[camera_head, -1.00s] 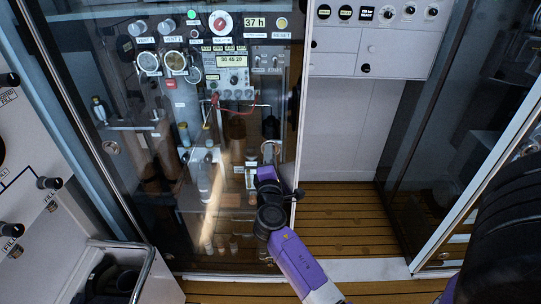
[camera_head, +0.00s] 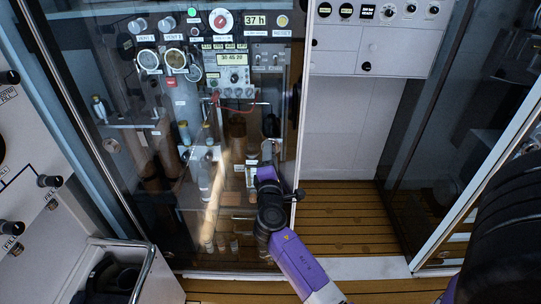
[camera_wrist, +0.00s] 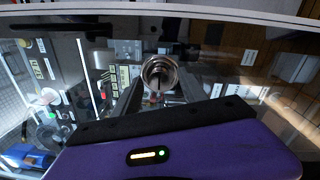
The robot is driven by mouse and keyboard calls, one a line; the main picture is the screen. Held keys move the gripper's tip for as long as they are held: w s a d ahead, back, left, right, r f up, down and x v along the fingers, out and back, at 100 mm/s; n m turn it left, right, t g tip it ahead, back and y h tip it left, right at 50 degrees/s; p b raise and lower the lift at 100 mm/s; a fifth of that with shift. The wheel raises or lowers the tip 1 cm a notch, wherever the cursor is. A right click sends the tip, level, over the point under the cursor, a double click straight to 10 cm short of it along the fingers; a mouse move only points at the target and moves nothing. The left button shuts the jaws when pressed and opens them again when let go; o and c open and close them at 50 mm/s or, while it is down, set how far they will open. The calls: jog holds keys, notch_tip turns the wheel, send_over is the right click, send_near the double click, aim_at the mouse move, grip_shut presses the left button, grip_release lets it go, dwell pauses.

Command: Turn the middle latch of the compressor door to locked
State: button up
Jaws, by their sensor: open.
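The compressor door (camera_head: 215,215) is a large glass panel in front of a cabinet of gauges and bottles, and it looks closed. In the wrist view a round metal latch (camera_wrist: 160,72) shows just ahead of my gripper (camera_wrist: 157,92). The fingers are apart, with the latch between or just beyond their tips. I cannot tell whether they touch it. In the head view my gripper (camera_head: 268,151) is at the right part of the door, and my arm hides most of the latch there. The latch's turned position is not clear.
A white panel with knobs (camera_head: 372,40) is at upper right, above an open bay with a slatted wooden floor (camera_head: 345,215). A control panel with knobs (camera_head: 22,175) stands at left.

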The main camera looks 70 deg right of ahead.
jog(key=b+v, duration=0.1)
jog(key=v, duration=0.6)
jog(key=shift+a, duration=0.1)
dwell(0.4)
jog(key=a+f+m+t+y, duration=0.25)
jog(key=a+t+y, duration=0.7)
jog(key=a, duration=1.05)
jog(key=s+a+r+m+g+y, duration=0.1)
jog(key=s+a+m+y, duration=0.1)
jog(key=s+a+y, duration=0.2)
jog(key=s+a+r+m+y, duration=0.2)
jog(key=s+a+m+y, duration=0.1)
jog(key=s+a, duration=0.8)
jog(key=shift+s+a+r+g+y, duration=0.15)
jog(key=shift+s+a+g+y, duration=0.15)
jog(key=shift+s, duration=2.15)
